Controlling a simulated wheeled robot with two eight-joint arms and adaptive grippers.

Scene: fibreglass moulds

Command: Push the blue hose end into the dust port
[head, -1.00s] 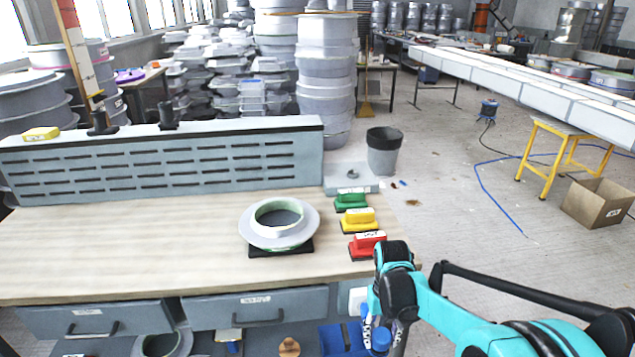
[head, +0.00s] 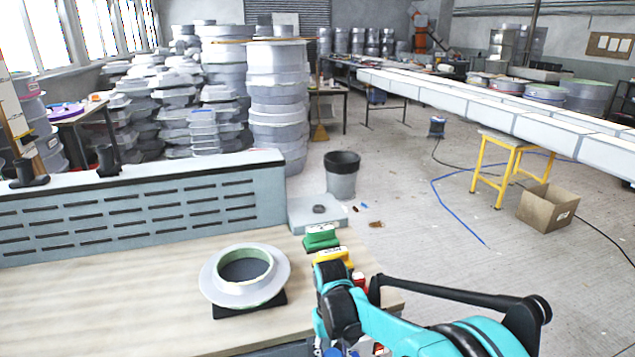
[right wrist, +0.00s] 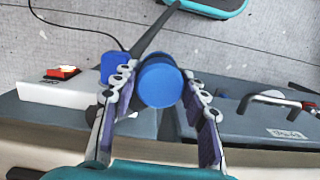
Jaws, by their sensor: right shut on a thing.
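In the right wrist view my right gripper (right wrist: 160,92) is shut on a blue round hose end (right wrist: 160,84), held between its two fingers beside the grey bench front. In the head view my right arm covers most of that gripper, low at the bench's right front corner. I cannot surely pick out the dust port. A pale grey box (head: 302,217) with a dark round spot on top stands beyond the bench's right end; I cannot tell if it is a port. My left gripper is not in view.
A grey flanged ring mould (head: 215,280) sits on a black pad on the wooden bench (head: 120,300). Green (head: 320,238) and yellow (head: 332,256) blocks stand near the bench's right edge, with a red one partly hidden. A bin (head: 341,178) and a cardboard box (head: 548,207) stand on the floor.

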